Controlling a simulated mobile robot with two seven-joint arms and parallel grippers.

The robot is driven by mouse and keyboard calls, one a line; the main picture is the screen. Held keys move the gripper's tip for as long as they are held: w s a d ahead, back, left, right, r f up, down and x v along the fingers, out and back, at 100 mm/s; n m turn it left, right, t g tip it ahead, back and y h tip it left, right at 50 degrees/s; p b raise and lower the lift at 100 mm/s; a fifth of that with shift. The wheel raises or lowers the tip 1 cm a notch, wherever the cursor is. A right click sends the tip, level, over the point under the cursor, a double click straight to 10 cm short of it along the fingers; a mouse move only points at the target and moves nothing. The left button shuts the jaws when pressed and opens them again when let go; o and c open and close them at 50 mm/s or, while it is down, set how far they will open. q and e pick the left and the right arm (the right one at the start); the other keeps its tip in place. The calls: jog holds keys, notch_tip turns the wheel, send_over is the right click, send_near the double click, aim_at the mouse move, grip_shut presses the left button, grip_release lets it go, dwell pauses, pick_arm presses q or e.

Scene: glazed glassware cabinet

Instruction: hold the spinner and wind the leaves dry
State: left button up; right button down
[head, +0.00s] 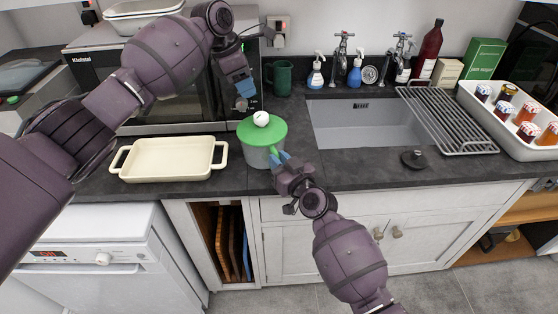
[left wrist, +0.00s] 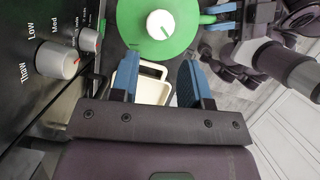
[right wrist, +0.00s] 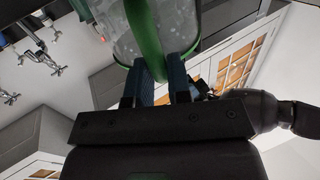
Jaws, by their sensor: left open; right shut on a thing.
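The salad spinner (head: 264,147) stands on the dark worktop, with a green lid (head: 270,132) and a white knob (head: 261,119) on top. My right gripper (head: 280,159) is shut on the spinner's green handle at its front. In the right wrist view the handle (right wrist: 143,32) runs down between the fingers, with the clear, speckled bowl (right wrist: 182,28) behind it. My left gripper (head: 243,88) is open and empty, above and slightly left of the knob. In the left wrist view the knob (left wrist: 160,24) lies beyond the two blue fingertips, apart from them. The leaves cannot be made out.
A cream baking dish (head: 170,160) lies left of the spinner. A dark oven (head: 160,95) stands close behind my left arm. A green mug (head: 280,77) is behind the spinner. The sink (head: 365,122), a wire rack (head: 447,118) and a tray of jars (head: 478,103) are right.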

aim_at(258, 115)
pick_arm(q)
jog(key=shift+o, duration=2.3)
jog(key=shift+a+f, duration=0.3)
jog(key=shift+f, duration=0.05)
jog(key=shift+s+a, duration=0.1)
jog(key=shift+a, duration=0.1)
jog(key=d+f+m, duration=0.1)
jog(key=f+m, duration=0.2)
jog(key=m, duration=0.8)
jog(key=d+f+m, duration=0.1)
jog(key=f+m, duration=0.1)
jog(key=m, duration=1)
jog(key=d+f+m, duration=0.1)
jog(key=f+m, duration=0.2)
jog(key=m, duration=0.8)
jog(key=shift+d+f+m, duration=0.25)
jog(key=shift+f+m, duration=0.1)
jog(key=shift+m, duration=0.05)
